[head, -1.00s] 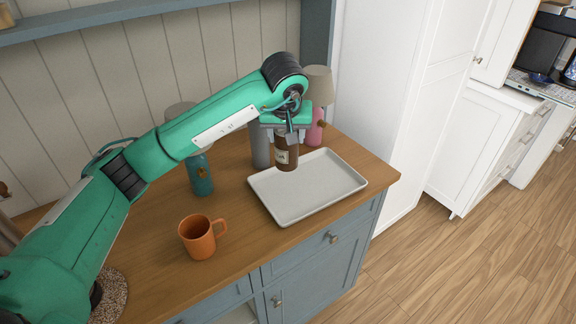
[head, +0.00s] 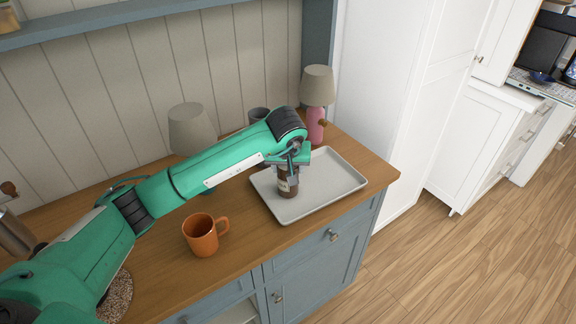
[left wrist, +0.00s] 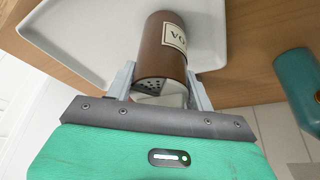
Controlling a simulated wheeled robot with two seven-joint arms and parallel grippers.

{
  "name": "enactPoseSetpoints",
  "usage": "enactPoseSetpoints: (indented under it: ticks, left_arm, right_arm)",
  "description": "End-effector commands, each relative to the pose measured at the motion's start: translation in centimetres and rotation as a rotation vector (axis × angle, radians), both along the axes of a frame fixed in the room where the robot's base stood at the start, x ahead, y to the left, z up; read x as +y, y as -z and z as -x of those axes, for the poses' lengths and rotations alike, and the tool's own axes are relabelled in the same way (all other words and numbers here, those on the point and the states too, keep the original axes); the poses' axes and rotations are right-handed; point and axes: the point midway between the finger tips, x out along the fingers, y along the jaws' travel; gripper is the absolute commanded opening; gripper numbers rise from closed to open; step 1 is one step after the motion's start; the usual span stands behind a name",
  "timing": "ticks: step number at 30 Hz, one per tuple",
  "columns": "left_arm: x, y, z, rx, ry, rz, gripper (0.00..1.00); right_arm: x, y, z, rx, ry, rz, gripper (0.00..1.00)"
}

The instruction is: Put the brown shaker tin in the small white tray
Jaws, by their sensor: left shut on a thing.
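The brown shaker tin (head: 288,184) has a cream label and is upright within the outline of the small white tray (head: 338,184) in the head view. My left gripper (head: 289,165) is shut on it from above. In the left wrist view the tin (left wrist: 165,47) is between the two fingers of my left gripper (left wrist: 160,88), with its perforated top facing the camera. The white tray (left wrist: 90,40) shows behind it. I cannot tell whether the tin's base touches the tray floor. My right gripper is not in view.
An orange mug (head: 201,236) stands left of the tray on the wooden counter (head: 165,262). A pink lamp (head: 317,100) stands behind the tray. A second lamp (head: 191,128) stands at the back left, partly behind my arm. The tray's right side is empty.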

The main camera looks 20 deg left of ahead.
Motion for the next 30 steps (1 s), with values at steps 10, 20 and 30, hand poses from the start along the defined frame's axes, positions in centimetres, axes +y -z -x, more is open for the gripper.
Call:
enactPoseSetpoints:
  ticks: [10, 20, 30]
  left_arm:
    - [0.0, 0.2, 0.0, 0.000, 0.000, -0.001, 0.75]
    - [0.0, -0.2, 0.0, 0.001, 0.000, 0.000, 0.75]
    - [-0.6, -6.2, 2.4, -0.006, 0.000, -0.001, 0.75]
  right_arm:
    - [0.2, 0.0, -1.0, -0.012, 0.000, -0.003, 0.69]
    - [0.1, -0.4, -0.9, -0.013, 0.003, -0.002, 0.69]
    - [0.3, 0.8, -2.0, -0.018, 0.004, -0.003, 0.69]
